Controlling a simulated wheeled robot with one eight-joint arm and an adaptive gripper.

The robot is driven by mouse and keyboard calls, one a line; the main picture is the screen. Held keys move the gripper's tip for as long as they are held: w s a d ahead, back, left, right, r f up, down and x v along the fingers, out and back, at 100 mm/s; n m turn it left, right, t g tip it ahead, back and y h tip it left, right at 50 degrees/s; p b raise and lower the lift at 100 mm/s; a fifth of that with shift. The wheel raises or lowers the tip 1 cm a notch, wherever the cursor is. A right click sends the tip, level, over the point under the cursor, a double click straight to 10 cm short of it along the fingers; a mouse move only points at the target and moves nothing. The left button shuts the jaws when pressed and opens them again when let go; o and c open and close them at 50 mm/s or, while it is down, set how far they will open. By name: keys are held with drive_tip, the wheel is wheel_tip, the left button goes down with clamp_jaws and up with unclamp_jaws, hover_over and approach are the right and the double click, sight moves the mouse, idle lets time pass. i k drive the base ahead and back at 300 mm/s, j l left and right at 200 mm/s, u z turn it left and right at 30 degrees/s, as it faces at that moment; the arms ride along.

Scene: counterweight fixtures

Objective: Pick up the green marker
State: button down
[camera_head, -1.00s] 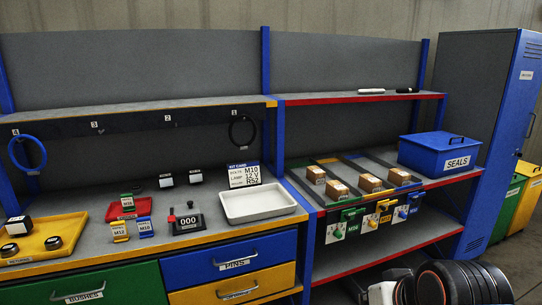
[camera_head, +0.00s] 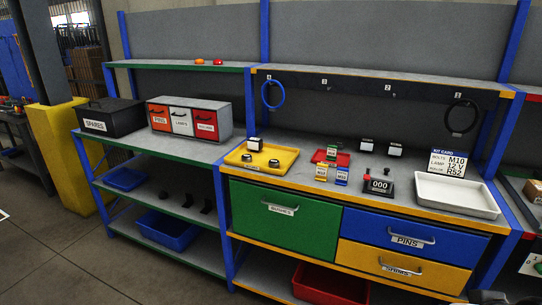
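I cannot clearly make out a green marker. A small green piece with a pale label (camera_head: 331,153) is at the red tray (camera_head: 343,160) on the workbench. It looks like the yellow labelled piece (camera_head: 321,172) and the blue labelled piece (camera_head: 342,176) in front of it. Whether it is the marker I cannot tell. A small orange thing (camera_head: 199,61) and a small red thing (camera_head: 217,62) lie on the upper left shelf. My gripper is not in view; only a dark part of my own body shows at the bottom right edge.
The workbench also holds a yellow tray (camera_head: 240,157), a counter reading 000 (camera_head: 379,186), a white tray (camera_head: 456,201) and a kit card (camera_head: 447,163). A black box (camera_head: 110,119) and labelled bins stand on the left shelf. A yellow post (camera_head: 72,165) is farther left. Floor shows at lower left.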

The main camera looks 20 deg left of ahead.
sight(332, 150)
drive_tip(key=u, duration=0.4)
drive_tip(key=i+l+u, duration=0.25)
drive_tip(key=i+l, duration=0.35)
drive_tip(key=i, duration=0.35)
drive_tip(key=i+l+u, duration=0.25)
drive_tip(key=i+l, duration=0.5)
drive_tip(key=i, duration=0.15)
